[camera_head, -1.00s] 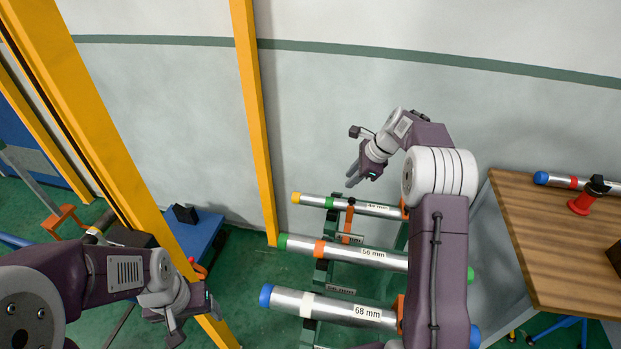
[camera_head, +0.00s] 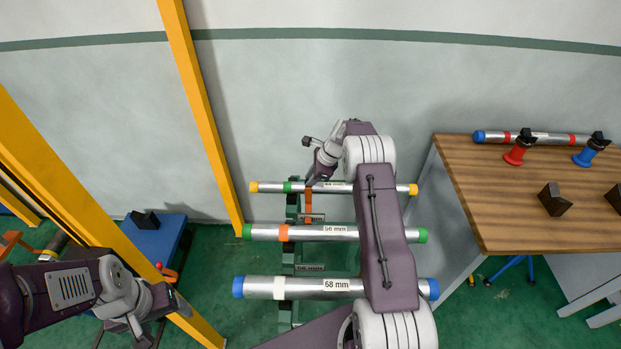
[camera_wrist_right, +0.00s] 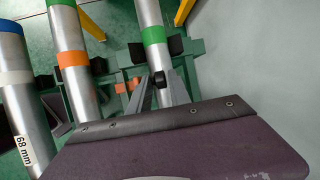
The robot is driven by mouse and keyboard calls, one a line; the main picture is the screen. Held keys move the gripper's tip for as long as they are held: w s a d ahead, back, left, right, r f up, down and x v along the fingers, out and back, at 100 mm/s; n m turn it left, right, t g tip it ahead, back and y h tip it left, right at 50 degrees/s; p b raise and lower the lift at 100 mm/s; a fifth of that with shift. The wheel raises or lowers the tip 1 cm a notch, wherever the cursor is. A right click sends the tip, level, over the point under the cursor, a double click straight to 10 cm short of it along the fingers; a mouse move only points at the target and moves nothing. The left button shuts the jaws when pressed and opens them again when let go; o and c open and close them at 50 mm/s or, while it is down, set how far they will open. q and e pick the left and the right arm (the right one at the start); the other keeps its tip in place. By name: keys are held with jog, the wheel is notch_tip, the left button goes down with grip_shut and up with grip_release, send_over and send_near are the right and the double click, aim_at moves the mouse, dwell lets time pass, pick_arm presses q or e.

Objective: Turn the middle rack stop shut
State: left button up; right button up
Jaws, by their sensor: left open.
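A green rack (camera_head: 292,205) holds three steel pipes. The back pipe (camera_head: 268,187) has a yellow end and a green band, the middle pipe (camera_head: 262,232) is marked 56 mm, and the front pipe (camera_head: 310,287) is marked 68 mm. An orange piece (camera_head: 308,205), perhaps a rack stop, stands between the back and middle pipes; it shows partly in the right wrist view (camera_wrist_right: 127,86). My right gripper (camera_head: 309,180) is at the back pipe; its fingers show apart in the wrist view (camera_wrist_right: 155,80), near the green band. My left gripper (camera_head: 163,322) is open and empty, left of the rack.
A wooden table (camera_head: 465,180) at the right holds another pipe (camera_head: 545,137), a red stand (camera_head: 514,155), a blue stand (camera_head: 585,156) and dark blocks (camera_head: 553,200). Yellow posts (camera_head: 205,120) stand left of the rack. My right arm covers part of the pipes.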

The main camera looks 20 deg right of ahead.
jog(key=shift+w+a+f, duration=0.1)
jog(key=shift+f, duration=0.05)
grip_shut()
dwell(1.4)
